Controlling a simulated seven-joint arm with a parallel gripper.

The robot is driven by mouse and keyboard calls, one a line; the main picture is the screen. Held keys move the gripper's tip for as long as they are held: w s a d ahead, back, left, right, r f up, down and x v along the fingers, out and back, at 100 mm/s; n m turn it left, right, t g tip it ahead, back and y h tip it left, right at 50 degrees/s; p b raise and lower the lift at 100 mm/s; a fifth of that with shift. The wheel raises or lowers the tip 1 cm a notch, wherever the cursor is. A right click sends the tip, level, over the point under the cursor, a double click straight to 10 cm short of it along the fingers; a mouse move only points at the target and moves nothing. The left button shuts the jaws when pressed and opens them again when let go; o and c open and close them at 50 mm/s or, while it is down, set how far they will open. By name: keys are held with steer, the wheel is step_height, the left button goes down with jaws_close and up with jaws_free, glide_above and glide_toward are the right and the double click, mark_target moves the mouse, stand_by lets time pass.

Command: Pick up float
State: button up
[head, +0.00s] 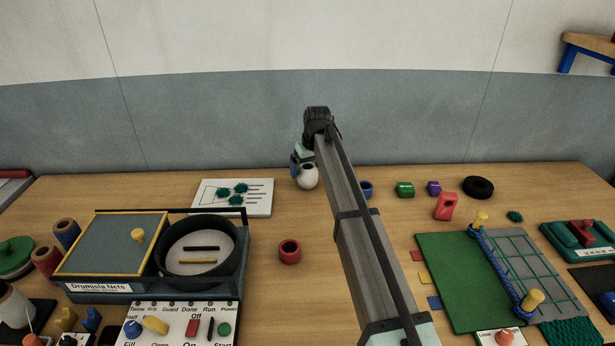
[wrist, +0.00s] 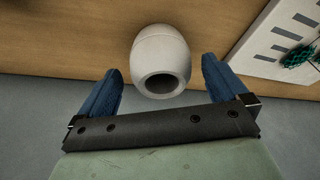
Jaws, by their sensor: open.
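A white, barrel-shaped float (head: 308,178) with a round hole in its end is at the far side of the wooden table. In the wrist view the float (wrist: 160,52) shows its dark hole towards my gripper. My gripper (head: 298,163) is open, right at the float in the head view. In the wrist view its two blue fingers (wrist: 162,70) lie on either side of the float's near end, with a visible gap on each side. Neither finger appears to touch it. My arm hides part of the table behind it.
A white board with green pieces (head: 260,207) lies left of the float. The wall (head: 230,120) rises close behind.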

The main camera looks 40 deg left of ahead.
steer(key=shift+x, duration=2)
steer(key=shift+a, duration=0.1)
steer(key=shift+c, duration=0.4)
steer(key=c, duration=0.9)
